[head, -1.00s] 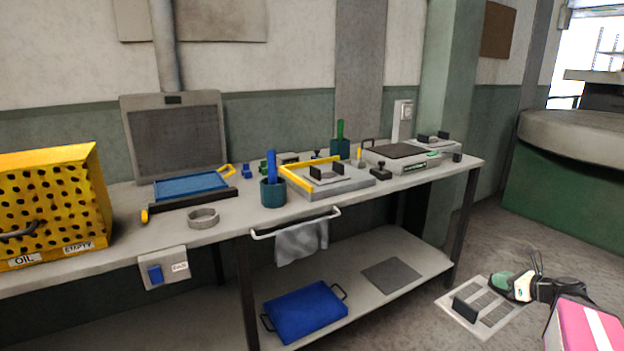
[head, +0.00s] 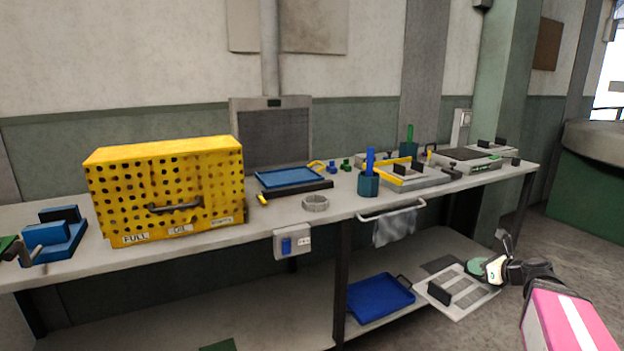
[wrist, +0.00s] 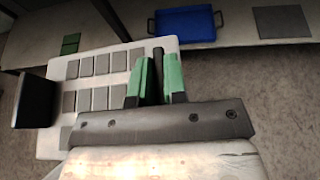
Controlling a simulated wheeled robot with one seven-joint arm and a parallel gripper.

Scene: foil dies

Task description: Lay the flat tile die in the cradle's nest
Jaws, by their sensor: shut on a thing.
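The flat tile die (head: 468,291) is a pale plate with rows of grey tiles and a black block at its left end. It hangs in the air at the lower right of the head view, and the plate also fills the left of the wrist view (wrist: 101,92). My gripper (head: 484,268) is shut on the die's dark upright grip, between green finger pads in the wrist view (wrist: 158,78). The pads hide part of the plate. A yellow-framed grey fixture (head: 418,183) with black blocks sits on the bench; I cannot tell whether it is the cradle.
A yellow perforated box (head: 165,190) stands on the bench, with a blue fixture (head: 55,240) at far left. A grey ring (head: 316,203), blue-green cup (head: 368,185) and grey scale-like unit (head: 465,158) share the top. A towel rail (head: 393,211) juts forward; a blue tray (head: 378,298) lies below.

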